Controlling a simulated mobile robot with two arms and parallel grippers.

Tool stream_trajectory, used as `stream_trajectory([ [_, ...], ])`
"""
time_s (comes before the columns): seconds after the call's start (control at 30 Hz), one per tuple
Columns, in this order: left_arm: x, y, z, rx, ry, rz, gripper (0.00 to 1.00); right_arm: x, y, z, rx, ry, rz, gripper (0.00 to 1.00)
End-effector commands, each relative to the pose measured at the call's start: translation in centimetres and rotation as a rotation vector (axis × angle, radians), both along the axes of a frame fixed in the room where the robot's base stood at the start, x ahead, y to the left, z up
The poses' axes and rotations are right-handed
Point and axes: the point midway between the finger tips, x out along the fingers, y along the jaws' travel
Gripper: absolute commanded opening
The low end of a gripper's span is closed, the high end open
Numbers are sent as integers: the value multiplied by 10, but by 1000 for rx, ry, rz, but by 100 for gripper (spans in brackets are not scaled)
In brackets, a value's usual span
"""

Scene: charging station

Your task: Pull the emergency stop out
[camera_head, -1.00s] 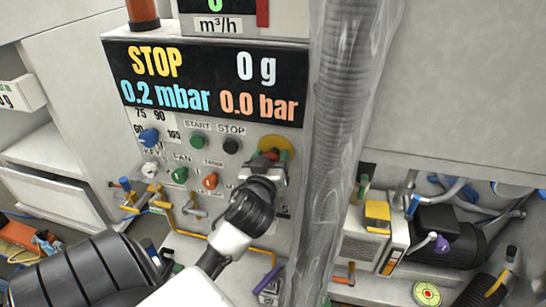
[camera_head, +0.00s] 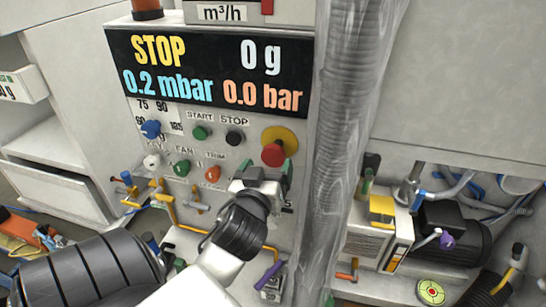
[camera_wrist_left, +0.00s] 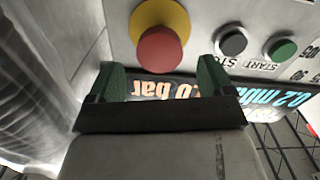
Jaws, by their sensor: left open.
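The emergency stop (camera_head: 274,153) is a red mushroom button on a yellow round plate, on the right side of the control panel. It also shows in the left wrist view (camera_wrist_left: 159,50), beyond the fingertips. My left gripper (camera_head: 262,176) is just below the button in the head view, apart from it. In the left wrist view its two green-padded fingers (camera_wrist_left: 160,80) are spread with nothing between them. The head view does not show clearly whether the button is pressed in or out. My right gripper is not in view.
A display (camera_head: 206,70) is above. A ribbed hose in clear wrap (camera_head: 345,130) runs down close on the right. Yellow pipework (camera_head: 168,205) is at lower left.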

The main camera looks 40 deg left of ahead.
Motion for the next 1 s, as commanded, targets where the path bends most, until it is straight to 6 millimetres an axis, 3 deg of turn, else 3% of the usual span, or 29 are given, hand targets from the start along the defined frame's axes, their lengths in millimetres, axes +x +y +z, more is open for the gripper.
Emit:
stream_trajectory([
  [0.1, -22, -12, 1, -6, 7, 3, 82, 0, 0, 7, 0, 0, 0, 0],
  [0.33, -39, -21, 2, -5, 6, 3, 82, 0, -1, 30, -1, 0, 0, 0],
  [1.0, -43, -24, 0, -1, 3, 0, 82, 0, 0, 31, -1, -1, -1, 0],
])
